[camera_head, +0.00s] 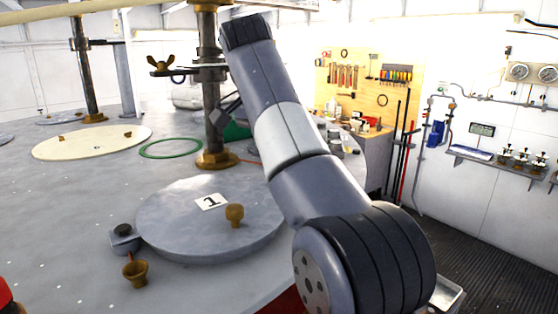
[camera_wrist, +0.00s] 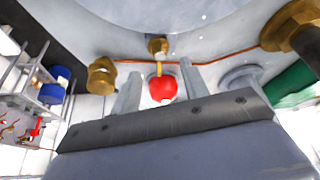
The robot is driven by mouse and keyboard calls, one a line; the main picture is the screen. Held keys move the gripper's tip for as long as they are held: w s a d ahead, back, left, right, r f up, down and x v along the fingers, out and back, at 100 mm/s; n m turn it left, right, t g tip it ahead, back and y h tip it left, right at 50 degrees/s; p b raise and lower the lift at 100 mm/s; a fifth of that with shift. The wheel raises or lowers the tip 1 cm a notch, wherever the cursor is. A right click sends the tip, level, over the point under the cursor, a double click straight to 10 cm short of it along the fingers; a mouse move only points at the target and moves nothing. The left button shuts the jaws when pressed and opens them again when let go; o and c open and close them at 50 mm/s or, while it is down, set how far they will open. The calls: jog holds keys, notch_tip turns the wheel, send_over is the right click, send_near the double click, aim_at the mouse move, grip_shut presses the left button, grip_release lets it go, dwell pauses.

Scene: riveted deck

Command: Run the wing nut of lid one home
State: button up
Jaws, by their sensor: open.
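Lid one (camera_head: 170,225), a round grey lid marked "1", lies on the grey deck in the head view. A brass knob (camera_head: 234,215) stands on it. A brass wing nut (camera_head: 160,64) shows higher up, on a clamp arm beside the upright post (camera_head: 207,40); I cannot tell whether it belongs to lid one. My gripper (camera_wrist: 162,68) is open in the wrist view, its two grey fingers apart. A red rounded thing (camera_wrist: 163,88) and a small brass fitting (camera_wrist: 157,46) appear between or beyond them; their distance is unclear. No wing nut is clearly recognisable in the wrist view.
A brass cup-shaped fitting (camera_head: 135,271) and a block with a black knob (camera_head: 123,231) stand by the lid's left edge. A green ring (camera_head: 170,148) and a cream lid (camera_head: 90,143) lie farther back. My arm covers the deck right of lid one.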

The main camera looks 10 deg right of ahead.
jog(key=s+a, duration=0.8)
jog(key=shift+s+a+f, duration=0.1)
jog(key=shift+s+a, duration=0.05)
jog(key=shift+a, duration=0.1)
jog(key=w+d, duration=0.8)
jog(key=shift+d+p, duration=0.2)
jog(key=shift+p, duration=0.1)
jog(key=x, duration=0.3)
jog(key=shift+w, duration=0.15)
jog(key=shift+x, duration=1.05)
